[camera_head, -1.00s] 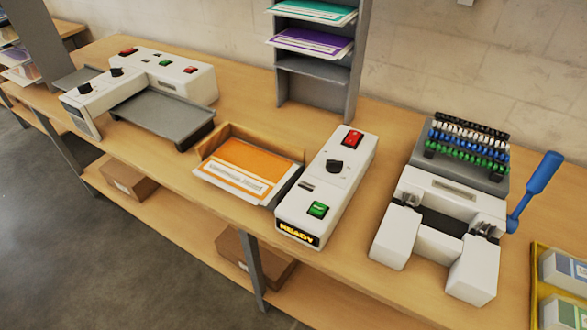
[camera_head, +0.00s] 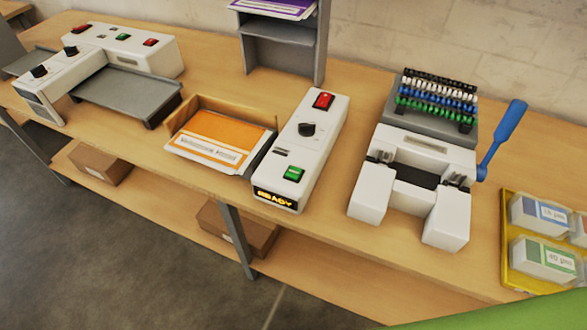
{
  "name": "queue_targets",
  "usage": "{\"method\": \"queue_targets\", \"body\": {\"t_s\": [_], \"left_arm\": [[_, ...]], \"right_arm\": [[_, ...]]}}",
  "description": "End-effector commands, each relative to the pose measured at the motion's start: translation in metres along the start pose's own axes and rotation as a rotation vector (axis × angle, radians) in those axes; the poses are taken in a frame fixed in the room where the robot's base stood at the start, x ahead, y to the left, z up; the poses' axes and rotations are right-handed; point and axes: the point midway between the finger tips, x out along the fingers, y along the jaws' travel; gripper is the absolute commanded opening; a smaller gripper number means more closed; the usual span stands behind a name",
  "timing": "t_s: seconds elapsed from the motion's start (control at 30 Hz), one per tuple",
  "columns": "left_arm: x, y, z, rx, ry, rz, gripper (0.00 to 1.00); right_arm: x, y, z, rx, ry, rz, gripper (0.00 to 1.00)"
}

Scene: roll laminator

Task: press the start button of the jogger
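The jogger's long white control box (camera_head: 302,150) stands on the wooden bench near the middle. It has a green button (camera_head: 293,174) towards its front end, a black knob (camera_head: 307,129) in the middle and a red switch (camera_head: 323,100) at the far end. A lit yellow display (camera_head: 276,197) on its front face appears to read READY. The jogger's tray (camera_head: 221,119) sits directly left of the box and holds a stack of orange-and-white sheets (camera_head: 218,138). Nothing covers the green button. Neither of my grippers is in view.
A binding machine (camera_head: 415,170) with a blue lever (camera_head: 503,138) stands to the right. The laminator (camera_head: 100,55) is at the left. A grey shelf rack (camera_head: 279,50) stands behind. A yellow tray (camera_head: 507,262) of boxes is at the right. The bench front edge is open.

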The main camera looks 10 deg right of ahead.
Motion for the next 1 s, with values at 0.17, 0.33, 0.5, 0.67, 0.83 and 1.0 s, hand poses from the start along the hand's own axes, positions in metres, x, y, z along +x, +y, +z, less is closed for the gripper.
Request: {"method": "queue_targets", "body": {"t_s": [0.17,0.33,0.5,0.67,0.83,1.0], "left_arm": [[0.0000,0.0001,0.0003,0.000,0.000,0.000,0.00],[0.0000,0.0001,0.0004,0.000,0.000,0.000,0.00],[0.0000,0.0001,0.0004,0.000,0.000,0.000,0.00],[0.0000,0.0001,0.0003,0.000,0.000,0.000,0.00],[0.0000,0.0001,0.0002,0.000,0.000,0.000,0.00],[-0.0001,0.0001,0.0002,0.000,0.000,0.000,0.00]], "right_arm": [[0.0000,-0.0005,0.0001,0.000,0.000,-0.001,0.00],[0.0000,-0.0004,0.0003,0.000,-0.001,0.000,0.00],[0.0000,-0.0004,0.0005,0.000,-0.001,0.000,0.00],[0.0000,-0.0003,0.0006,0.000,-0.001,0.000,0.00],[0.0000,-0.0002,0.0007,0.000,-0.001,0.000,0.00],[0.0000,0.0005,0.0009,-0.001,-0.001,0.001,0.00]]}}
